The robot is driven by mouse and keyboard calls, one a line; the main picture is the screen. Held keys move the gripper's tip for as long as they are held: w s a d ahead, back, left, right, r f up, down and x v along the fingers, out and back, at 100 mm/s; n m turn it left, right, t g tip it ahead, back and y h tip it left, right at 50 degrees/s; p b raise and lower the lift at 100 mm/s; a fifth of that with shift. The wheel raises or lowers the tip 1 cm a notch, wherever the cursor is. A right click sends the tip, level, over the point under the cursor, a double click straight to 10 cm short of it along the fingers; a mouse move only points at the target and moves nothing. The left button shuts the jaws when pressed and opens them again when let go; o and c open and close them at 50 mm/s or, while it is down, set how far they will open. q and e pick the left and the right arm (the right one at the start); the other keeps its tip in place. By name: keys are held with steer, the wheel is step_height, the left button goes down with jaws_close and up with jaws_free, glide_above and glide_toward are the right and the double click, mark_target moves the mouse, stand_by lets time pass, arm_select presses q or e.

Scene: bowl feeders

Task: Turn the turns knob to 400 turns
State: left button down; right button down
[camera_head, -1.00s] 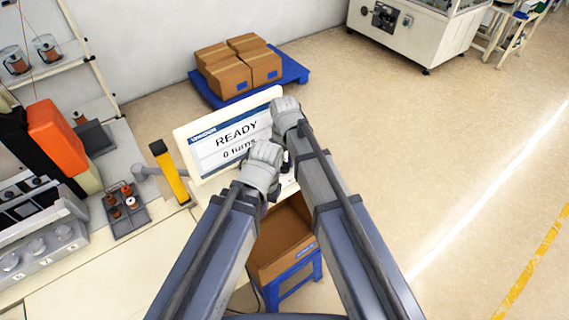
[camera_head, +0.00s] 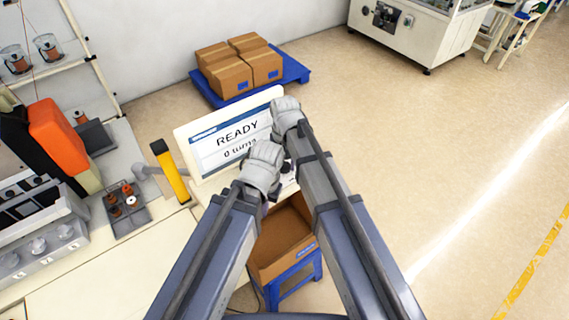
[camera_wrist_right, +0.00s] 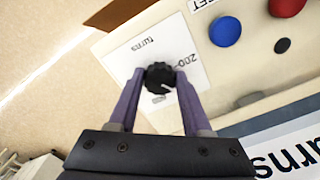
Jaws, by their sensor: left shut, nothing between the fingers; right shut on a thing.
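The turns knob (camera_wrist_right: 159,76) is black and ridged with a white pointer mark. It sits on a white label with the words "turns" and "200" in the right wrist view. My right gripper (camera_wrist_right: 158,82) is shut on the knob, one purple finger on each side. In the head view the right gripper (camera_head: 288,118) is at the right edge of the display and hides the knob. The display screen (camera_head: 232,142) reads "READY" and a turns line showing 0. My left gripper (camera_head: 259,168) is at the lower front of the display; its fingertips are hard to make out, and it holds nothing.
A blue button (camera_wrist_right: 225,31) and a red button (camera_wrist_right: 287,6) are on the panel near the knob. A yellow post (camera_head: 170,172) stands left of the display. A cardboard box (camera_head: 283,240) on a blue stand is below. Floor to the right is clear.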

mark_target(284, 166)
stand_by(0.4)
steer(key=shift+c, duration=1.7)
jaws_free()
steer(key=shift+r, duration=0.15)
step_height(284, 166, up, 8)
steer(key=p, duration=0.8)
steer(key=shift+f, duration=0.2)
steer(key=shift+f, duration=0.1)
